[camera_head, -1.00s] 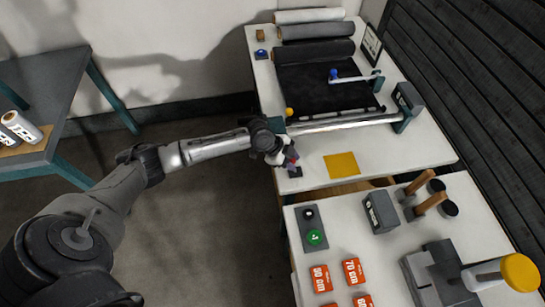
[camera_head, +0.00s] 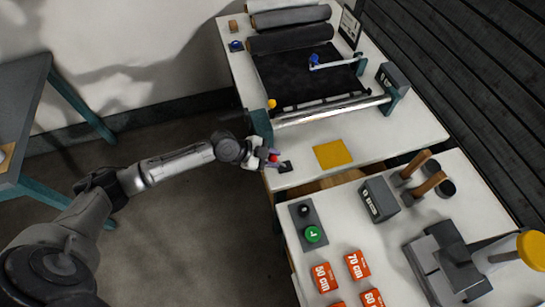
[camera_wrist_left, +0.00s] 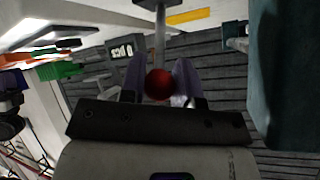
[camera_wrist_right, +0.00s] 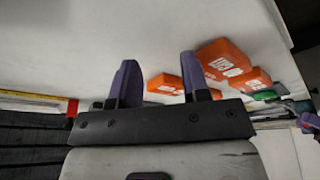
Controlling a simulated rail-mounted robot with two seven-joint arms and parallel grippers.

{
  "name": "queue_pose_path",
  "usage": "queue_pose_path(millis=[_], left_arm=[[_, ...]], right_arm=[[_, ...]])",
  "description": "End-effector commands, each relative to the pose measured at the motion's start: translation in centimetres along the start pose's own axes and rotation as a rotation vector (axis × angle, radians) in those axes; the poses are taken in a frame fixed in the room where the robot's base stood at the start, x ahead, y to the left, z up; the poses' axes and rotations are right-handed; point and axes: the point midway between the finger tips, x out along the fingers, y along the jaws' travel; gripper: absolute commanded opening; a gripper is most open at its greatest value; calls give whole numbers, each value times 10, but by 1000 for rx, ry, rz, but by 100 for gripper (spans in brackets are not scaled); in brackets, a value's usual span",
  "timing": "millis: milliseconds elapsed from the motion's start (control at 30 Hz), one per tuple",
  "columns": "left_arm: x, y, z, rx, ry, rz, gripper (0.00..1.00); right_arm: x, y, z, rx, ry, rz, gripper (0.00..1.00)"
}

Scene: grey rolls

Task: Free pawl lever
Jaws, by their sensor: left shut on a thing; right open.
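The pawl lever shows as a red ball knob (camera_wrist_left: 158,84) on a thin metal rod (camera_wrist_left: 160,40) in the left wrist view. The knob sits between the purple fingers of my left gripper (camera_head: 270,157), which is shut on it at the near left corner of the roll table. The red knob also shows in the head view (camera_head: 273,157). A teal bracket (camera_head: 261,126) holding the end of a metal roller (camera_head: 325,111) stands just behind the gripper. The lever's pivot is not clear. My right gripper (camera_wrist_right: 160,80) is open and empty, outside the head view.
Grey rolls (camera_head: 290,38) and a dark sheet (camera_head: 300,78) lie on the far table. A yellow pad (camera_head: 333,153) lies right of my left gripper.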

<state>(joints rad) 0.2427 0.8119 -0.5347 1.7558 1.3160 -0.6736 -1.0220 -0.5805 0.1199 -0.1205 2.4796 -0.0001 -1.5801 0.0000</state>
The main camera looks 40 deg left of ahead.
Motion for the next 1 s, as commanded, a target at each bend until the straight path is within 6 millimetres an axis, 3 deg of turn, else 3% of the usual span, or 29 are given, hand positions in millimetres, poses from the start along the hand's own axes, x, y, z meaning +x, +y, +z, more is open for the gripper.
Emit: queue_pose_path(millis=[133, 167, 400, 767, 1000], left_arm=[[0, 0, -1, 0, 1, -1, 0], [0, 0, 0, 0, 1, -1, 31], [0, 0, 0, -1, 0, 0, 54], [-7, 0, 1, 0, -3, 0, 55], [-47, 0, 2, 1, -6, 2, 55]], right_arm=[[0, 2, 0, -6, -1, 5, 43], [0, 2, 0, -7, -1, 6, 43], [0, 2, 0, -5, -1, 5, 43], [-1, 0, 0, 3, 0, -1, 43], [-2, -1, -1, 4, 1, -3, 43]])
